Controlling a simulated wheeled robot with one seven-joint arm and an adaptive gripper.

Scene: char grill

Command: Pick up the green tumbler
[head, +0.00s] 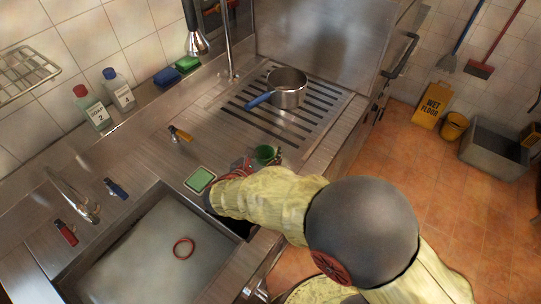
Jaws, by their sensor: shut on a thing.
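The green tumbler (266,154) is on the right part of the steel counter, in front of the grill grate. My gripper (254,163) is at the tumbler, at the end of my arm that reaches in from the lower right. It is shut on the tumbler. The fingers are small and partly hidden by my arm, so I cannot tell whether the tumbler touches the counter.
A pot with a blue handle (287,88) stands on the grate (318,112) behind the tumbler. A green square item (200,179) lies left of my gripper. A sink (135,262) holding a red ring (184,248) is at the lower left. Bottles (91,107) stand along the wall.

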